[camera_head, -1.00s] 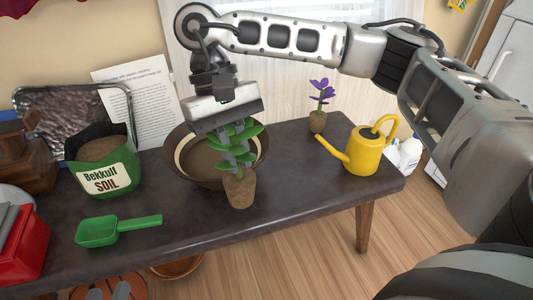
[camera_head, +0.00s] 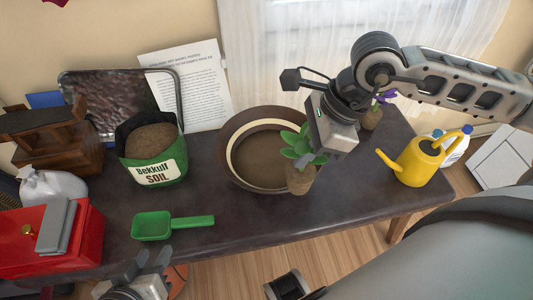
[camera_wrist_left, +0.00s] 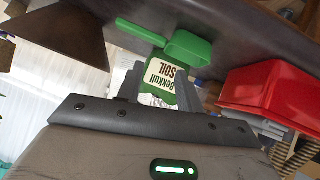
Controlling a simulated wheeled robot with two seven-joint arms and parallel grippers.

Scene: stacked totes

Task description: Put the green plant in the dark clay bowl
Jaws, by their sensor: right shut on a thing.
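The green plant (camera_head: 298,147), with a brown root ball (camera_head: 300,180), is at the right front rim of the dark clay bowl (camera_head: 236,181). The bowl stands on the dark table and has soil inside. My right gripper (camera_head: 322,152) is shut on the plant from above right; its fingers are partly hidden by its body and the leaves. I cannot tell how far the root ball is above the table. My left gripper (camera_head: 146,262) is open and empty at the table's front edge, below the green scoop; its fingers show apart in the left wrist view (camera_wrist_left: 156,85).
A green soil bag (camera_head: 152,165), green scoop (camera_head: 155,226) and red toolbox (camera_head: 40,245) are left of the bowl. A yellow watering can (camera_head: 418,162) and purple flower (camera_head: 373,115) are to the right. The table between scoop and bowl is clear.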

